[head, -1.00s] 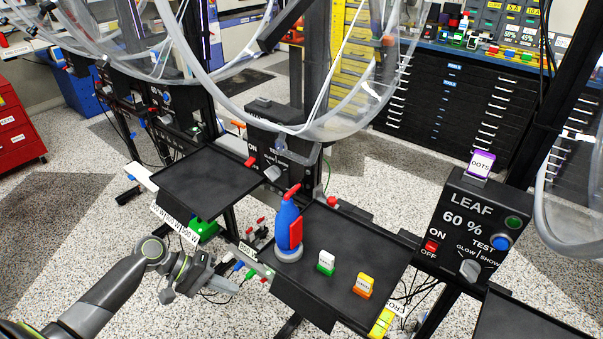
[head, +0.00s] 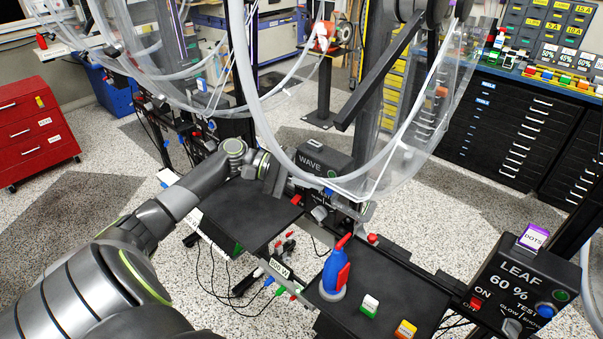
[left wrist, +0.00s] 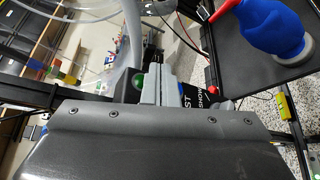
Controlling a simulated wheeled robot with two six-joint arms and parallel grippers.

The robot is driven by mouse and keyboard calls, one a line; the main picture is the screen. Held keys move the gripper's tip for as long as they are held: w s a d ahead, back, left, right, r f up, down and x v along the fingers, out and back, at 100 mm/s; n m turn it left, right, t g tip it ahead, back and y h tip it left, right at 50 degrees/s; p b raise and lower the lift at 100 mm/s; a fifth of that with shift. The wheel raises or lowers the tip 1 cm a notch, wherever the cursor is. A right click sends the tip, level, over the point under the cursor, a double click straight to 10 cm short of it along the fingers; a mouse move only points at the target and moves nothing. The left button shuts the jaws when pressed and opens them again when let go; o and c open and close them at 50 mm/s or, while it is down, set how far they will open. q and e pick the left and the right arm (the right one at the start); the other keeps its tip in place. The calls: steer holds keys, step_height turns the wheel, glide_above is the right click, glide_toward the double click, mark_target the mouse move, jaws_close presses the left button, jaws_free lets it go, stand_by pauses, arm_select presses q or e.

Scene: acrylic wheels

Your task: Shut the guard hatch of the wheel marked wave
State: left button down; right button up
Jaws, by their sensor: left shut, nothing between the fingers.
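The wheel marked wave is a large clear acrylic ring (head: 262,125) hanging over a black control box (head: 325,160) that reads WAVE. I cannot make out its guard hatch for certain in either view. My left gripper (head: 279,187) is at the left side of that box, over the black tray's far end, shut and empty. In the left wrist view its closed grey fingers (left wrist: 158,85) lie in front of the box, between a green button (left wrist: 138,83) and lettering ending in ST. They hide part of the box face. I cannot tell whether they touch it. My right gripper is not in view.
A black tray (head: 240,212) lies under my left arm. A blue and red bottle (head: 332,277) stands on the nearer black tray (head: 385,285) with small labelled blocks. The LEAF box (head: 525,275) is at the right. A red drawer cabinet (head: 35,135) stands far left.

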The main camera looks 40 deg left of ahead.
arm_select(q)
steer(key=d+p, duration=0.3)
steer(key=d, duration=0.2)
steer(key=shift+s+r+p, duration=0.1)
steer(key=shift+p, duration=0.25)
steer(key=shift+s+d+r+p, duration=0.1)
steer(key=shift+s+r+p, duration=0.15)
steer(key=shift+s, duration=0.45)
steer(key=shift+w+f, duration=0.1)
